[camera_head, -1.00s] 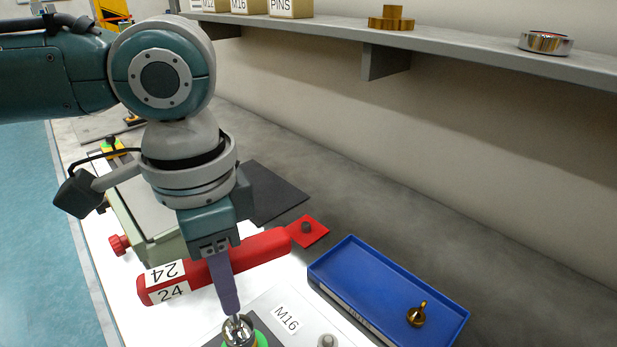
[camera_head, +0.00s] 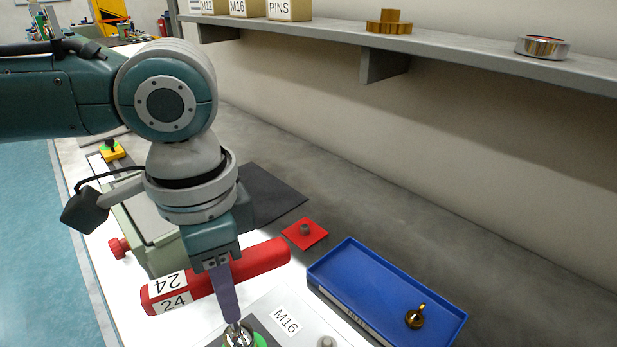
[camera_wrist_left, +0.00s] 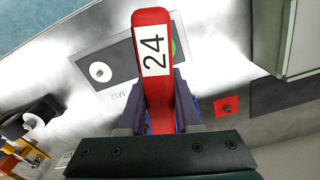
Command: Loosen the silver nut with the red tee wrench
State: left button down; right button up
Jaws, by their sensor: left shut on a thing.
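The red tee wrench (camera_head: 262,260) has a thick red handle bar marked 24, which also shows in the left wrist view (camera_wrist_left: 152,25). My left gripper (camera_head: 230,312) points down at the handle and is shut on it. In the left wrist view its fingers (camera_wrist_left: 160,100) lie on both sides of the bar. A shiny silver part (camera_head: 238,335) with a green ring shows just below the fingers at the picture's bottom edge. I cannot tell whether it is the silver nut or the wrench's socket. My right gripper is not in view.
A blue tray (camera_head: 445,332) with a brass eye piece (camera_head: 415,316) lies to the right. A red square (camera_head: 292,231) with a grey nut lies behind the handle. A plate labelled M16 (camera_head: 285,319) is in front. A shelf (camera_head: 470,50) runs along the wall.

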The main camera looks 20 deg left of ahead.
pick_arm(q)
jog(key=shift+f+p, duration=0.2)
jog(key=shift+p, duration=0.2)
dwell(0.8)
jog(key=c, duration=1.2)
grip_release()
grip_shut()
jog(key=shift+r, duration=0.1)
